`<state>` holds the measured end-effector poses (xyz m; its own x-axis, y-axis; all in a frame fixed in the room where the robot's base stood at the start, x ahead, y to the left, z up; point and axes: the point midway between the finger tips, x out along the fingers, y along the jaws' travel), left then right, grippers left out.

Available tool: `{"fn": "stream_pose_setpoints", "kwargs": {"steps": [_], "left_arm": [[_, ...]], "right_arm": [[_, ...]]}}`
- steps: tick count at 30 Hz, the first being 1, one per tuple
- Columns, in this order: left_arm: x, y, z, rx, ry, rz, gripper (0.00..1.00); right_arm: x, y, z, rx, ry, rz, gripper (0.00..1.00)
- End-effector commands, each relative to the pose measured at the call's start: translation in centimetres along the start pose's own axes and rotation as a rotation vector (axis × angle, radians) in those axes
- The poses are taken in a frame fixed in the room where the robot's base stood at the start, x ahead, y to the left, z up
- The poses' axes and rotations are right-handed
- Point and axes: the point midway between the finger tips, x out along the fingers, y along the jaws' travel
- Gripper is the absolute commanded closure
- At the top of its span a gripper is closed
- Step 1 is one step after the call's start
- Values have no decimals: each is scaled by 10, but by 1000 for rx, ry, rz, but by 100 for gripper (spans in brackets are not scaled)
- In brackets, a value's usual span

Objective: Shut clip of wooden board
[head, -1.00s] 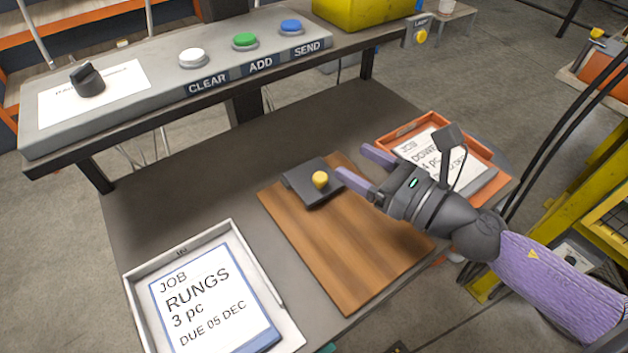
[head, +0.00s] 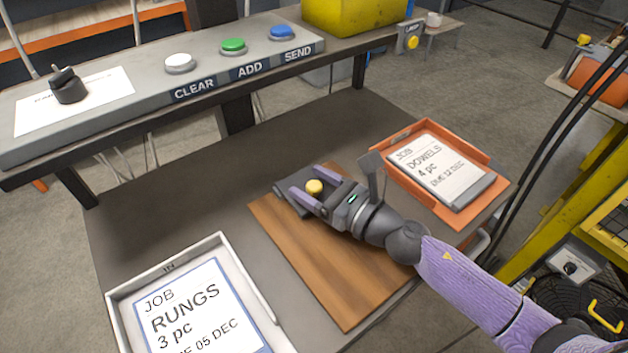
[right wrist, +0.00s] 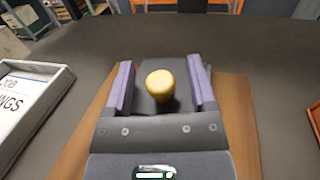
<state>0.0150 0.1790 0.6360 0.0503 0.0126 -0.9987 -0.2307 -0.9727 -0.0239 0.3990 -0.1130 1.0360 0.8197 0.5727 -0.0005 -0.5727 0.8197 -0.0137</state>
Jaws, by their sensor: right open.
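The wooden board (head: 338,262) lies on the dark table, with bare wood on top. At its far end is the dark grey clip (head: 290,199) with a yellow knob (head: 314,187). My right gripper (head: 308,183) is open over the clip, its two purple fingers on either side of the knob. In the right wrist view the knob (right wrist: 160,85) stands between the fingers, with a gap on each side. The gripper hides part of the clip, and I cannot tell whether the clip is open or shut. My left gripper is not in view.
A white tray (head: 262,290) with a RUNGS job card stands at the left front. An orange tray (head: 462,217) with a DOWELS card stands at the right. A raised grey panel (head: 130,112) with several controls runs along the back.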

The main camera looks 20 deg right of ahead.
Motion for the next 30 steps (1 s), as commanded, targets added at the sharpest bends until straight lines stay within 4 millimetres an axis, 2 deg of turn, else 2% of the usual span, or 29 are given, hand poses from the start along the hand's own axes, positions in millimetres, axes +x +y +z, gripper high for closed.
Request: {"fn": "stream_pose_setpoints", "kwargs": {"steps": [6, 8, 15, 17, 30], "left_arm": [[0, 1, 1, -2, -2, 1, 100], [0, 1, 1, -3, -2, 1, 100], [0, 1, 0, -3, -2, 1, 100], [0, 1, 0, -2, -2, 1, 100], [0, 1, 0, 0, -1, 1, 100]], "right_arm": [[1, 0, 0, 0, 0, 0, 28], [0, 0, 0, 1, 0, 0, 38], [0, 0, 0, 1, 0, 0, 89], [0, 0, 0, 1, 0, 0, 100], [0, 0, 0, 1, 0, 0, 100]]}}
